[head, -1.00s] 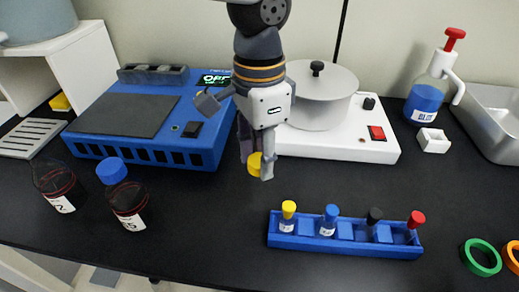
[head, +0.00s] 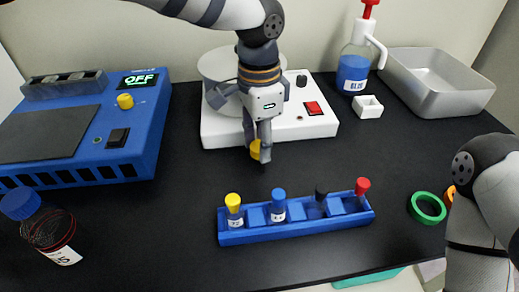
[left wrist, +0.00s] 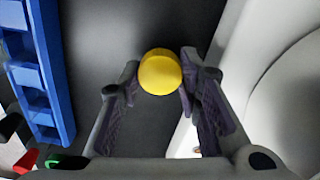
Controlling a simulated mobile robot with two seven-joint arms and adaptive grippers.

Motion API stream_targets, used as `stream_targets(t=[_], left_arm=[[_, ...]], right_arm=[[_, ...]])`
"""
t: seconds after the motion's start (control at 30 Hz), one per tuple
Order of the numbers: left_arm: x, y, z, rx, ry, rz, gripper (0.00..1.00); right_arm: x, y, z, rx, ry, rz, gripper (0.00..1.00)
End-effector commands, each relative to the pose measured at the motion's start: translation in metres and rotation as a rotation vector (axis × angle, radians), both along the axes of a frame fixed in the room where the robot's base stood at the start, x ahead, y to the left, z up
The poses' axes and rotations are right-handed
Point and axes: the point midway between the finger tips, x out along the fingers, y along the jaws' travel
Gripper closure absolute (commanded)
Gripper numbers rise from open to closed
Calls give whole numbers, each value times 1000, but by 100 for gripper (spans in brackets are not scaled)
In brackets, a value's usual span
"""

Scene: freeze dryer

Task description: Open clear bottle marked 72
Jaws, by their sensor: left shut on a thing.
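My left gripper (head: 258,153) hangs fingers down over the black table, in front of the white hot plate. It is shut on a yellow cap (head: 255,147). In the left wrist view the yellow cap (left wrist: 160,72) shows between the tips of the left gripper's fingers (left wrist: 161,85); no bottle shows under it. A clear bottle with dark wire-like lines (head: 48,232) and a blue cap (head: 20,203) stands at the left; its label reads partly, ending in 5.
A blue rack (head: 292,226) holds small vials with yellow, blue, black and red tops. A blue device (head: 130,148) is at the left. A white hot plate (head: 225,132) with a pot is behind the gripper. A green ring (head: 427,208) lies at the right.

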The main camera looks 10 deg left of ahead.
Motion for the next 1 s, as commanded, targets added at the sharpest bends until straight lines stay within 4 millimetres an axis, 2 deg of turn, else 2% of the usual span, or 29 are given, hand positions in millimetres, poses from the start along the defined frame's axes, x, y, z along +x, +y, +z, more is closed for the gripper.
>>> stream_targets(t=[0.03, 0.1, 0.43, 0.47, 0.5, 0.77, 0.87, 1.0], left_arm=[[-2, 1, -14, 2, 10, 0, 100], [-2, 1, -23, 2, 8, -1, 100], [-2, 1, -26, 2, 3, -1, 100], [-2, 1, -27, 2, 3, -1, 66], [-2, 1, -26, 1, 3, -1, 60], [-2, 1, -26, 1, 3, 0, 60], [-1, 1, -17, 1, 0, 1, 60], [0, 2, 18, 1, -5, 1, 60]], right_arm=[[-1, 0, -1, 0, 4, 0, 28], [-1, 0, -2, 0, 5, 0, 28], [-1, 0, -1, 0, 3, 0, 28], [-1, 0, -1, 0, 3, 0, 28], [-1, 0, -1, 0, 3, 0, 28], [-1, 0, -1, 0, 3, 0, 28], [0, 0, -1, 0, 2, 0, 28], [2, 0, 2, 0, -7, 0, 28]])
